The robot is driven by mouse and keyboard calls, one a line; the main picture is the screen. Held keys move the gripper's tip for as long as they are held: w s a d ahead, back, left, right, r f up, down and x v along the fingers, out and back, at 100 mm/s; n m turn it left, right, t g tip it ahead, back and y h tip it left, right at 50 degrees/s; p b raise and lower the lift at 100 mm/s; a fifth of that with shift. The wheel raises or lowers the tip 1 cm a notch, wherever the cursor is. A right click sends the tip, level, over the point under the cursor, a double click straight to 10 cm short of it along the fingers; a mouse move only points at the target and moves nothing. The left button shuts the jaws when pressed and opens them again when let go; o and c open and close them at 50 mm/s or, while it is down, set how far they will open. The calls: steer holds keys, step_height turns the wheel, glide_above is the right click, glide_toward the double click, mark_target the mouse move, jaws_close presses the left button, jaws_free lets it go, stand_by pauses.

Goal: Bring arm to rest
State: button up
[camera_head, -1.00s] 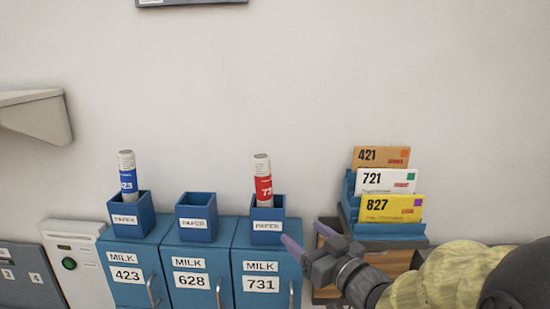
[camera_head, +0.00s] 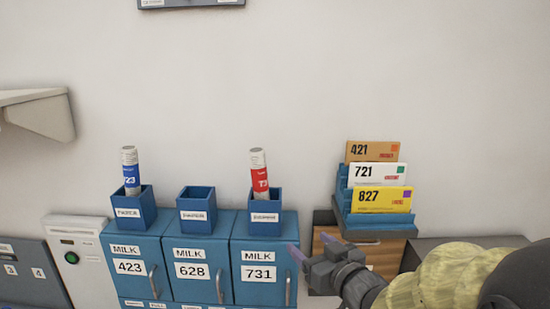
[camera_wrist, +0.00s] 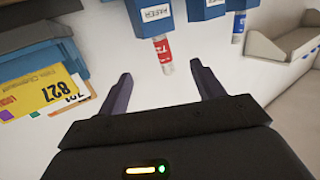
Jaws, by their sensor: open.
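My gripper (camera_head: 306,254) is in front of the right edge of the milk box marked 731 (camera_head: 259,272), low in the head view. In the wrist view my gripper (camera_wrist: 160,82) has its two fingers spread wide with nothing between them. My arm comes in from the lower right of the head view. A red-labelled paper roll (camera_head: 259,174) stands in the right blue paper holder (camera_head: 265,209), and it also shows beyond the fingers in the wrist view (camera_wrist: 162,50).
A blue-labelled roll (camera_head: 130,171) stands in the left paper holder (camera_head: 133,209); the middle holder (camera_head: 197,211) looks empty. A blue rack (camera_head: 345,215) on a wooden cabinet (camera_head: 377,256) holds envelopes 421, 721 and 827 (camera_head: 382,199).

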steer(key=s+d+f+m+g+h, duration=0.2)
steer(key=s+d+f+g+h, duration=0.25)
steer(key=f, duration=0.35)
steer(key=s+d+f+m+g+h, duration=0.3)
steer(key=s+f+g, duration=0.15)
steer(key=f, duration=0.35)
steer(key=s+f+g, duration=0.2)
steer(key=s+g, duration=0.1)
steer(key=s, duration=0.3)
steer(key=shift+s+a+f, duration=0.15)
steer(key=shift+s+f, duration=0.05)
steer(key=shift+c, duration=0.2)
